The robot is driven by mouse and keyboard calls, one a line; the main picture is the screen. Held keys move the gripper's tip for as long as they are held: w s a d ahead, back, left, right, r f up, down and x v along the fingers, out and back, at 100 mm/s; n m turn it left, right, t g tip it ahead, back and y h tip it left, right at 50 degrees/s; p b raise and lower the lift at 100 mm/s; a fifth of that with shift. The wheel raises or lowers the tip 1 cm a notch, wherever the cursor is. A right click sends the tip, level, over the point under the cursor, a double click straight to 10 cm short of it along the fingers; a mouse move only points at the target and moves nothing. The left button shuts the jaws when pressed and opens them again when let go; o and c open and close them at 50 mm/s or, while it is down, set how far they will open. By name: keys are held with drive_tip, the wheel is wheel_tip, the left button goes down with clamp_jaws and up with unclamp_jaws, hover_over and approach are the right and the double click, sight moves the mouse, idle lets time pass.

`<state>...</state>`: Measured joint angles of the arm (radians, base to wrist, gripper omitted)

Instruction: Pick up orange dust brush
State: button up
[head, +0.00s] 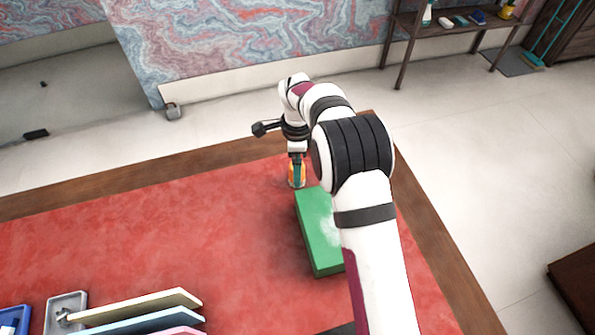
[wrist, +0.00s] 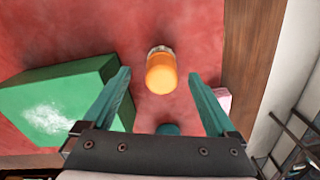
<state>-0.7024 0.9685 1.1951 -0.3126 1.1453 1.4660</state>
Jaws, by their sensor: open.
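The orange dust brush (wrist: 161,74) shows in the wrist view as a rounded orange body with a pale greyish rim at its far end. It lies between the lines of my gripper's two teal fingers (wrist: 159,76), with red surface visible on both sides of it. My gripper is open and nothing is held; whether a finger touches the brush cannot be told. In the head view, my gripper (head: 297,160) points down over the brush (head: 291,174), near the desk's far edge. The fingers partly hide the brush there.
A green box (head: 318,235) with a white powdery patch stands close by the brush; it fills the left of the wrist view (wrist: 50,92). A small pink block (wrist: 223,99) lies right of the right finger. Upright panels (head: 140,308) and trays stand at lower left. The red desk's left-middle is clear.

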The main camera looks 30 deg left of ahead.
wheel_tip(320, 180, down, 5)
drive_tip(key=shift+a+r, duration=0.1)
drive_tip(key=shift+a, duration=0.05)
drive_tip(key=shift+c, duration=0.3)
clamp_jaws()
